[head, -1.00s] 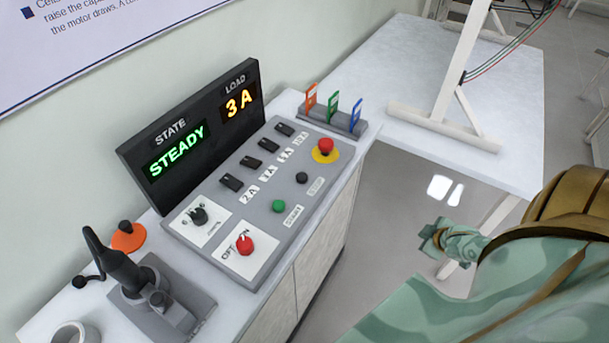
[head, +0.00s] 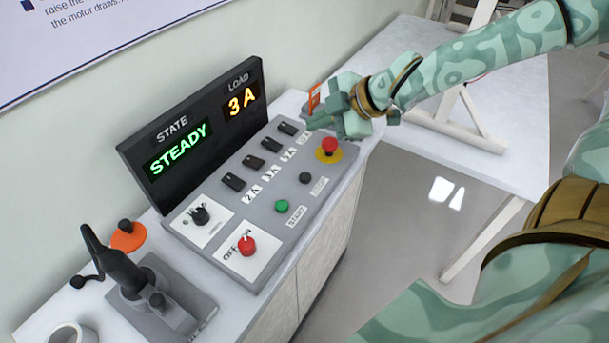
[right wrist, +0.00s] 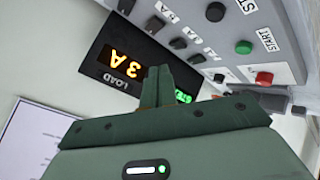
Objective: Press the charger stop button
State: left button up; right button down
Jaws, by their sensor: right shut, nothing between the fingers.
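The black stop button (head: 305,178) sits on the sloped grey control panel (head: 262,222), beside the STOP label and just above the green start button (head: 281,206). In the right wrist view the stop button (right wrist: 215,12) is at the top, with the green button (right wrist: 243,47) below it. My right gripper (head: 314,122) is shut and empty. It hangs over the panel's far end, near the red mushroom button (head: 329,147), and is apart from the stop button. In the right wrist view its closed fingers (right wrist: 157,86) point toward the display. My left gripper is out of view.
A display (head: 195,135) behind the panel reads STEADY and 3 A. Several black switches (head: 252,161), a black knob (head: 200,215) and a red knob (head: 246,245) are on the panel. A joystick unit (head: 135,285) stands at the near left. My arm partly hides the coloured tag rack.

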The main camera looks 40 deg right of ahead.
aim_at(310, 177)
jog(key=s+a, duration=0.1)
jog(key=a+g, duration=0.1)
jog(key=a, duration=0.1)
jog(key=shift+s+n, duration=0.4)
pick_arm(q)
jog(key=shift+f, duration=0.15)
pick_arm(e)
jog(key=shift+f, duration=0.1)
